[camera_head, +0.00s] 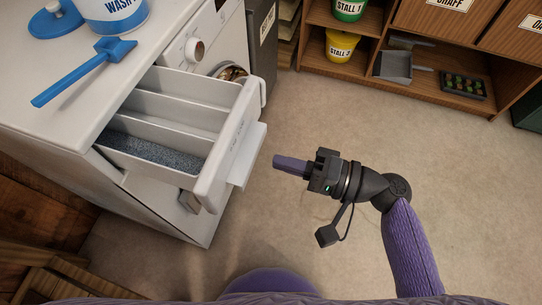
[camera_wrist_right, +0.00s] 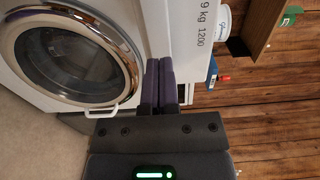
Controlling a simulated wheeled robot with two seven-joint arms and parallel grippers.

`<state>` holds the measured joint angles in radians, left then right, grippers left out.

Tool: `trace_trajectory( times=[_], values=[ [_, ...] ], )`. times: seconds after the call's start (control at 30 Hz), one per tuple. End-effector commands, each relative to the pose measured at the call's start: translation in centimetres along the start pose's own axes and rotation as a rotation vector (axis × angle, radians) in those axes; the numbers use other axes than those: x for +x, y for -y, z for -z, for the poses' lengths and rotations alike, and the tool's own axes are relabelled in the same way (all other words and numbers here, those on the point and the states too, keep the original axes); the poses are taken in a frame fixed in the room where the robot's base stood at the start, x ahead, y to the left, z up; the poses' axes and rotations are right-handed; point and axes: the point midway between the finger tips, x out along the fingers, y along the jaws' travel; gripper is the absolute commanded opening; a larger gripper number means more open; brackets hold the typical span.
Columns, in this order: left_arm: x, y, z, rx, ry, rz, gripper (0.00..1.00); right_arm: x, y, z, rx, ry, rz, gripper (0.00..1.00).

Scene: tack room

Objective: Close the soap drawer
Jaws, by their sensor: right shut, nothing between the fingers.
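The soap drawer (camera_head: 224,150) is pulled out of the white washing machine (camera_head: 215,30). It has long compartments, and the one nearest me holds blue-grey powder (camera_head: 150,152). A pale handle lip sticks out from the drawer's front. My right gripper (camera_head: 277,162) is shut and empty, a short gap to the right of the drawer front, pointing left towards it. In the right wrist view the shut fingers (camera_wrist_right: 158,85) show beside the white drawer front (camera_wrist_right: 190,35) and the machine's round door (camera_wrist_right: 75,55). My left gripper is not in view.
A blue scoop (camera_head: 85,72), a blue lid (camera_head: 55,20) and a white tub (camera_head: 112,12) are on the white top. Wooden shelving (camera_head: 420,75) at the back right holds a yellow bucket (camera_head: 341,47) and a grey dustpan (camera_head: 393,66). The floor (camera_head: 330,115) between is clear.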

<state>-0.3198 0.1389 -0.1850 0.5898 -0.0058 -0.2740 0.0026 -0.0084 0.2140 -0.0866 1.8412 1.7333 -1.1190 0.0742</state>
Motion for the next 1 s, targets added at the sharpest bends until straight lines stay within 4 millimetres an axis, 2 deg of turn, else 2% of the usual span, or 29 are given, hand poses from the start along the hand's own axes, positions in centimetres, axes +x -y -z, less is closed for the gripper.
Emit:
trace_trajectory(
  times=[0.1, 0.2, 0.6, 0.73, 0.87, 1.0],
  values=[
    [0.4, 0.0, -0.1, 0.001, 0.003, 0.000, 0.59, 1.6, -0.1, 0.0, 0.000, 0.000, 0.001, 0.00],
    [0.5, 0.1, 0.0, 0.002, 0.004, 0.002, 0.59, 2.4, -0.1, 0.0, -0.001, -0.001, 0.000, 0.00],
    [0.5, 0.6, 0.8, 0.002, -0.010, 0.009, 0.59, 2.8, -0.1, 0.0, 0.000, 0.000, -0.002, 0.00],
    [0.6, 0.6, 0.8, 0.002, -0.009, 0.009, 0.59, 3.5, -0.1, 0.0, 0.001, -0.001, -0.001, 0.00],
    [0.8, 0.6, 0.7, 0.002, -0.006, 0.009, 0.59, 5.8, 0.0, 0.0, 0.000, 0.001, 0.002, 0.00],
    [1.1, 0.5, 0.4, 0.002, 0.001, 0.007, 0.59, 9.2, -0.1, 0.0, 0.001, 0.002, 0.002, 0.00]
  ],
)
